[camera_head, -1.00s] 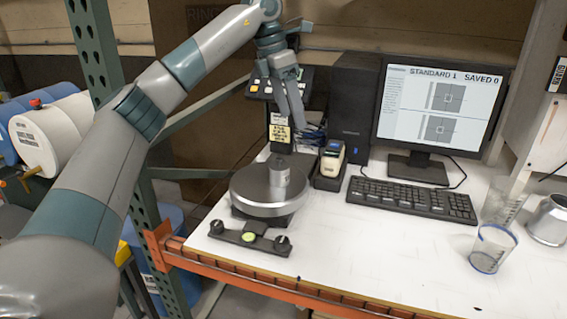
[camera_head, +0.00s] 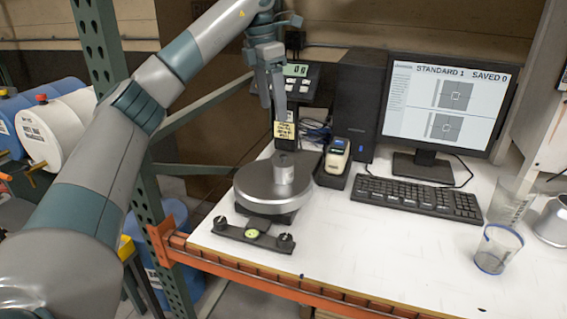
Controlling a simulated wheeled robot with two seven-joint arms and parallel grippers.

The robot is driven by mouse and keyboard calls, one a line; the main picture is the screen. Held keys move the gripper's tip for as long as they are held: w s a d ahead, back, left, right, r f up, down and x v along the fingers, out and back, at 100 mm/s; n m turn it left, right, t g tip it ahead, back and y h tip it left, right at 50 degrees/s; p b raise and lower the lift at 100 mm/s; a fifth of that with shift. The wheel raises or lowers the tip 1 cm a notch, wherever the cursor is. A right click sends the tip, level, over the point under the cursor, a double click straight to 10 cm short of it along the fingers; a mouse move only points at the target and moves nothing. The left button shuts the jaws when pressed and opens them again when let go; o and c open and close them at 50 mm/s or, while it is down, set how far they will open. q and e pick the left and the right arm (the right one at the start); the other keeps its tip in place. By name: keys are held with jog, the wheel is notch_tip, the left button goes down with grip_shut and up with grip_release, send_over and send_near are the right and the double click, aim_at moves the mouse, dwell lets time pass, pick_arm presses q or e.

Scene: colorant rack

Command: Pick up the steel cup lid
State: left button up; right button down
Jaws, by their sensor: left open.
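A small steel cup (camera_head: 284,168) stands upright on the round metal pan (camera_head: 258,192) of the weighing scale. Its flat top may be the steel cup lid, but I cannot tell the lid apart from the cup. My left gripper (camera_head: 273,112) hangs above and behind the cup, in front of the scale's display, with its fingers pointing down. It is open, with nothing between the fingers, and apart from the cup. My right gripper is not in view.
The scale's display post (camera_head: 284,125) stands just behind the cup. A handheld device (camera_head: 337,157) in a dark stand, a keyboard (camera_head: 417,197) and a monitor (camera_head: 445,110) are to the right. A clear cup (camera_head: 496,249) stands near the right edge.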

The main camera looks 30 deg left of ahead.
pick_arm(q)
send_near(282, 155)
jog(key=f, duration=0.2)
jog(key=f+p, duration=0.1)
jog(key=f, duration=0.1)
jog(key=shift+w, duration=0.4)
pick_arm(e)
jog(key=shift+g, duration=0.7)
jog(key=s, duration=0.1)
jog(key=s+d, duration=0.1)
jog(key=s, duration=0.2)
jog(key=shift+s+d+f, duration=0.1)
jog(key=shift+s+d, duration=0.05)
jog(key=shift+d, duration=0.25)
